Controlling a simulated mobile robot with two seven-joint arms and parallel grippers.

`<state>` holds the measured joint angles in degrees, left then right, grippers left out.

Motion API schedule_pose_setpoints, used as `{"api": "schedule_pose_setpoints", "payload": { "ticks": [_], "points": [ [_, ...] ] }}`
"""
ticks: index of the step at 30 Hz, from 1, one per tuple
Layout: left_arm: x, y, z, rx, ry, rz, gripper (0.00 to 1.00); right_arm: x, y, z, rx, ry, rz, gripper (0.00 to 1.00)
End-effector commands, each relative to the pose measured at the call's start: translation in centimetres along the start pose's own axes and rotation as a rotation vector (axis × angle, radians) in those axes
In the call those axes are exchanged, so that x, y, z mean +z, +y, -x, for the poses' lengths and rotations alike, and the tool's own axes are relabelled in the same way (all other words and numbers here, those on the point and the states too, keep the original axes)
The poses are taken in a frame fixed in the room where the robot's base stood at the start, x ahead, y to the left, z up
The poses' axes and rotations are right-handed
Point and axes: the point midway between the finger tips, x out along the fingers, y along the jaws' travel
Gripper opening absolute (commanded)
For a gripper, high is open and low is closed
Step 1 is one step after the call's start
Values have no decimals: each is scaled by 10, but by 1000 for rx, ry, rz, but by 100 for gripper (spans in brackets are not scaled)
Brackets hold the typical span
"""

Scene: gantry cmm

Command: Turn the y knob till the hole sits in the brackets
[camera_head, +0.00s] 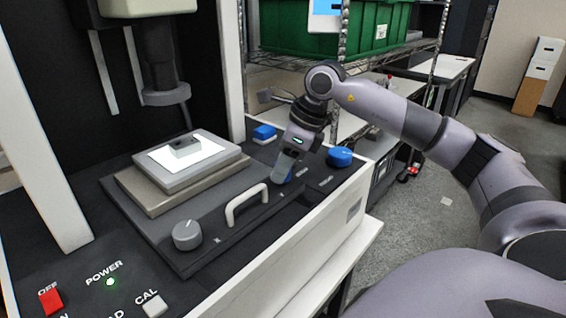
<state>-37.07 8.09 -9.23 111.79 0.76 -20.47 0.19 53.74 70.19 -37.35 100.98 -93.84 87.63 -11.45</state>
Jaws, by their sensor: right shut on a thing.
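My right gripper (281,172) reaches down from the right onto the front deck of the machine. A small grey block (185,146) lies on the bright stage plate (211,151) under the probe column (166,95). I cannot make out the hole or the brackets. My left gripper is out of view.
A white handle (246,204) and a grey dial (187,235) stand on the deck left of my gripper. A red switch (50,300), a lit green lamp and a CAL button (154,304) are at front left. A white post (232,70) rises behind.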

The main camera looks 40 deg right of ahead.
Motion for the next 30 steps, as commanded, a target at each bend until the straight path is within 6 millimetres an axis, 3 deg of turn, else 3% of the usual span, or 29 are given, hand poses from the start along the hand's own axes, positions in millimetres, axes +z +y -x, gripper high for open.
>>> {"api": "schedule_pose_setpoints", "payload": {
  "ticks": [20,21,23,30],
  "points": [
    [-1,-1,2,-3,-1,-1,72,1,0,1,28,-5,74,5],
    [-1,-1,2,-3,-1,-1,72,1,0,1,28,-5,73,42],
    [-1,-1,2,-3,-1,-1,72,1,0,1,28,-4,73,61],
    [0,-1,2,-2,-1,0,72,1,0,0,29,-2,73,61]
  ]
}}
